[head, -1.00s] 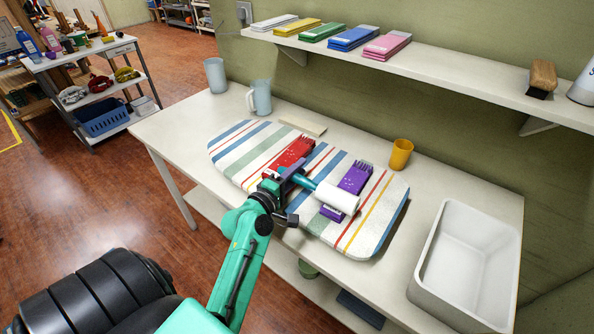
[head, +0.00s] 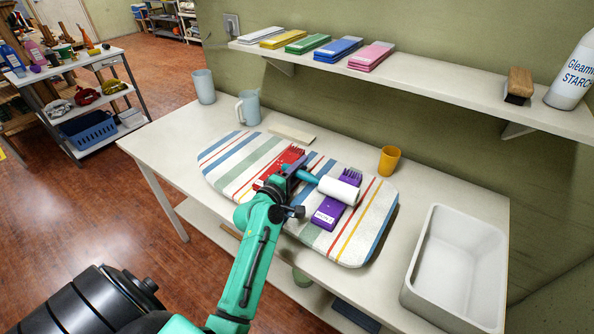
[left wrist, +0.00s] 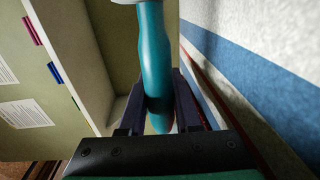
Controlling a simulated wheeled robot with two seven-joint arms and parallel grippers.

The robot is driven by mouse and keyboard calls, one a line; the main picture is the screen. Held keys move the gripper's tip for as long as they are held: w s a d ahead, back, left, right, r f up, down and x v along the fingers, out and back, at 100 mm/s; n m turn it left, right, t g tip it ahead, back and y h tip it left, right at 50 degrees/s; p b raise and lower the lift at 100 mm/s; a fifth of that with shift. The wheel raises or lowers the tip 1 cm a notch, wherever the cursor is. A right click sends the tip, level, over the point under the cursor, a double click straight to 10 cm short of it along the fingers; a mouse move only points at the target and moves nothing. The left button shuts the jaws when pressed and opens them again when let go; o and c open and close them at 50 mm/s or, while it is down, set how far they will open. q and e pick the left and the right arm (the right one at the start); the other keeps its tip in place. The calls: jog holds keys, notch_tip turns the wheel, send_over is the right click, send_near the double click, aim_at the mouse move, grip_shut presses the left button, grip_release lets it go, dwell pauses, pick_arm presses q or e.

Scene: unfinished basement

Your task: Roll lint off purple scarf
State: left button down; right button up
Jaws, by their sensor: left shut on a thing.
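The purple scarf (head: 328,214) lies folded flat on the striped ironing board (head: 365,238), its fringe at the far end and a white label at the near end. A red scarf (head: 272,172) lies to its left, partly behind my gripper. My left gripper (head: 292,172) is shut on the teal handle of the lint roller (head: 340,190); the handle also shows between the fingers in the left wrist view (left wrist: 153,60). The roller's white head is over the middle of the purple scarf; I cannot tell if it touches. My right gripper is not in view.
A white basin (head: 408,285) is at right. The shelf (head: 440,88) above holds folded cloths, a brush (head: 519,85) and a starch bottle (head: 572,75).

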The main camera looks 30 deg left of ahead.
pick_arm(q)
jog(key=shift+w, duration=1.9)
jog(key=shift+w+d+b, duration=0.1)
jog(key=shift+w+b, duration=0.55)
jog(key=shift+w, duration=2.05)
jog(key=shift+s+r+p, duration=0.1)
jog(key=shift+s+p, duration=0.6)
jog(key=shift+s, duration=0.55)
jog(key=shift+s+p, duration=1)
jog(key=shift+s, duration=1.85)
jog(key=shift+s+p, duration=0.4)
jog(key=shift+s, duration=2.2)
jog(key=shift+s+a, duration=0.2)
jog(key=shift+s, duration=1.1)
